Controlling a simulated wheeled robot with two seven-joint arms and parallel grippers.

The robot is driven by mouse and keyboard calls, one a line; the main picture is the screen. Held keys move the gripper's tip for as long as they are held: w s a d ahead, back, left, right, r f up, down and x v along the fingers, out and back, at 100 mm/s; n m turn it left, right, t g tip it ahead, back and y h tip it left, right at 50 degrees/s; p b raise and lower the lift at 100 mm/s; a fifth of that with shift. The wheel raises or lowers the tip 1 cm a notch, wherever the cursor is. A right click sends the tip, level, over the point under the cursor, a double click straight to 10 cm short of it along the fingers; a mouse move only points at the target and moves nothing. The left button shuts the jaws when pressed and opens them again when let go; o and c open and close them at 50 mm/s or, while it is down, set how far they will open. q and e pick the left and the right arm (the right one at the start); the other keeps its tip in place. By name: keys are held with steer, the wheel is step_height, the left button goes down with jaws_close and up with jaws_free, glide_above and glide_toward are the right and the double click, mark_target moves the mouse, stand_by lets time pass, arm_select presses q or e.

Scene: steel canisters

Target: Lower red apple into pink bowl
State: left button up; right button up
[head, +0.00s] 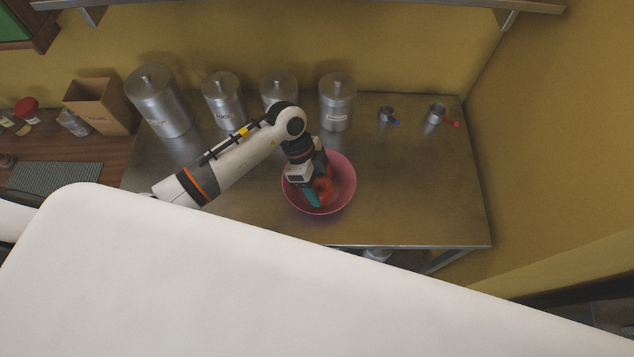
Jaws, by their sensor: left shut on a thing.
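The pink bowl (344,192) stands on the steel table near its front edge. The red apple (323,188) shows inside the bowl's outline, partly hidden by my gripper. My left gripper (317,191) points down over the bowl, with a teal finger visible, and is shut on the apple. I cannot tell whether the apple touches the bowl's bottom. My right gripper is not in view.
Several steel canisters (337,103) stand along the back of the steel table (420,190). Two small metal cups (436,114) with coloured handles sit at the back right. The table right of the bowl is clear. A wooden counter with a brown box (101,105) lies at left.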

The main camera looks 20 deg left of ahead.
arm_select(q)
steer(key=shift+f+b, duration=0.6)
steer(key=shift+f, duration=0.45)
stand_by(0.4)
steer(key=o, duration=1.1)
steer(key=shift+o, duration=0.2)
steer(key=shift+r, duration=0.1)
steer(key=b+v, duration=0.1)
steer(key=v, duration=1.1)
steer(key=shift+b, duration=0.35)
